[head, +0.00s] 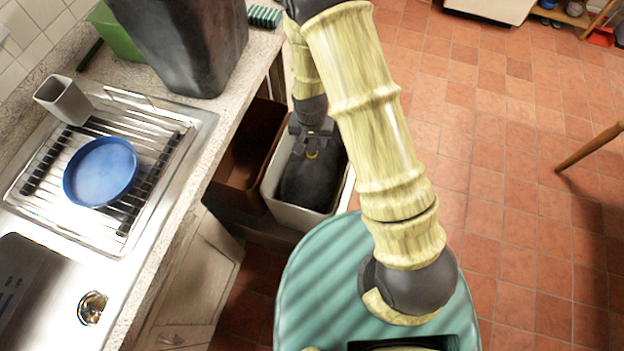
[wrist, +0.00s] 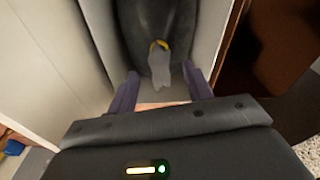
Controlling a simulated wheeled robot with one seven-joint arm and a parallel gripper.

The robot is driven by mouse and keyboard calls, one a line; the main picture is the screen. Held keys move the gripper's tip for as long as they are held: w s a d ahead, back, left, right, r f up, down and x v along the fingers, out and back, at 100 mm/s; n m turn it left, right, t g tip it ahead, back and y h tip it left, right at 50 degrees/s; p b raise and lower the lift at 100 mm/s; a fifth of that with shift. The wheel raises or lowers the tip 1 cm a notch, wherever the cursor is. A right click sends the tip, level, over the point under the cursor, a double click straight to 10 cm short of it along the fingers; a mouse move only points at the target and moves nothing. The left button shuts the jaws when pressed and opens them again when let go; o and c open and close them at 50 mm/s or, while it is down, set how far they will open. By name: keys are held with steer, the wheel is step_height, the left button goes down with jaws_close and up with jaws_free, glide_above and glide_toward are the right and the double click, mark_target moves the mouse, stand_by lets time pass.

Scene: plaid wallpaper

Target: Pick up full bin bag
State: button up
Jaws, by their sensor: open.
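The full bin bag (head: 309,186) is dark and sits inside a white bin (head: 268,189) in a pull-out under the counter. It also shows in the wrist view (wrist: 158,22), with a yellow tie (wrist: 159,45) and a grey gathered neck (wrist: 160,70). My gripper (head: 312,150) is over the bin, above the bag's top. In the wrist view its two fingers (wrist: 161,90) are apart, one on each side of the grey neck. I cannot tell if they touch it. The lower part of the bag is hidden by the bin walls.
A brown bin (head: 245,150) stands left of the white one. The counter above holds a dark container (head: 185,45), a green box (head: 115,35) and a dish rack (head: 130,215) with a blue plate (head: 100,172). The tiled floor (head: 500,200) to the right is mostly clear.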

mark_target(312, 144)
steer(key=shift+f, duration=0.1)
steer(key=shift+w+f+p, duration=0.2)
steer(key=shift+f+p, duration=0.05)
steer(key=shift+f, duration=1)
steer(key=shift+w+f+p, duration=0.2)
steer(key=shift+f, duration=1.05)
steer(key=shift+c, duration=0.4)
jaws_close()
steer(key=shift+w, duration=0.1)
steer(key=shift+d, duration=0.1)
steer(key=shift+r, duration=0.1)
